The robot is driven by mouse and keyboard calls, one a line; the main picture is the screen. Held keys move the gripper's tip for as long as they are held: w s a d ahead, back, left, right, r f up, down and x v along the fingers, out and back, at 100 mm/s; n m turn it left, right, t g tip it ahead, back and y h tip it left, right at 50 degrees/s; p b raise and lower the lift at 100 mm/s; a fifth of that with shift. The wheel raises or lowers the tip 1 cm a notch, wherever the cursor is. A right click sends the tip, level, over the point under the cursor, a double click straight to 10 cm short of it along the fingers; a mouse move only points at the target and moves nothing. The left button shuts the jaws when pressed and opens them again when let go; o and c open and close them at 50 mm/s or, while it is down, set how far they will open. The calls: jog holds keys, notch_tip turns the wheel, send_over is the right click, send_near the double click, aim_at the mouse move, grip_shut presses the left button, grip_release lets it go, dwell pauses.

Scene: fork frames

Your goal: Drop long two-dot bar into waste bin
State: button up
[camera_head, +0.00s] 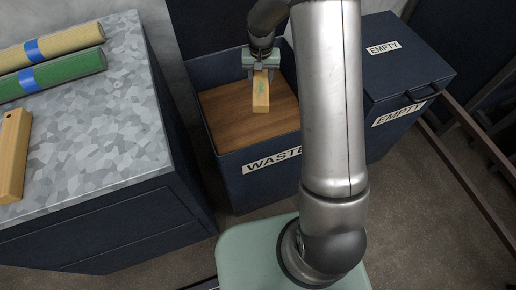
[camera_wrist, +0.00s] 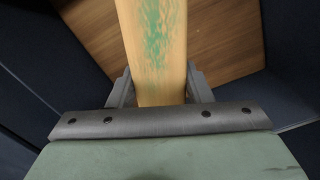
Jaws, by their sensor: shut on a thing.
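My gripper (camera_head: 261,67) is shut on a wooden bar (camera_head: 261,98) with a green smear on its face. The gripper holds the bar over the open waste bin (camera_head: 262,186), which is dark blue with a WASTE label and a brown wood-like surface inside. In the wrist view the bar (camera_wrist: 154,45) runs up between the two fingers (camera_wrist: 159,88), with the bin's brown inside (camera_wrist: 225,40) behind it. No dots can be made out on the held bar. Another wooden bar (camera_head: 13,155) lies at the left edge of the worktop, partly out of view.
A grey mottled worktop (camera_head: 95,140) stands at the left, bearing a green round bar (camera_head: 60,76) and a yellow one (camera_head: 60,43), each with a blue band. A closed bin labelled EMPTY (camera_head: 385,80) stands right of the waste bin. Dark rails (camera_head: 475,130) cross the right side.

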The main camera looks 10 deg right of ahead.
jog(key=shift+f, duration=0.6)
jog(key=o, duration=1.2)
notch_tip(320, 180, up, 18)
jog(key=shift+f+p, duration=0.25)
jog(key=shift+p, duration=0.2)
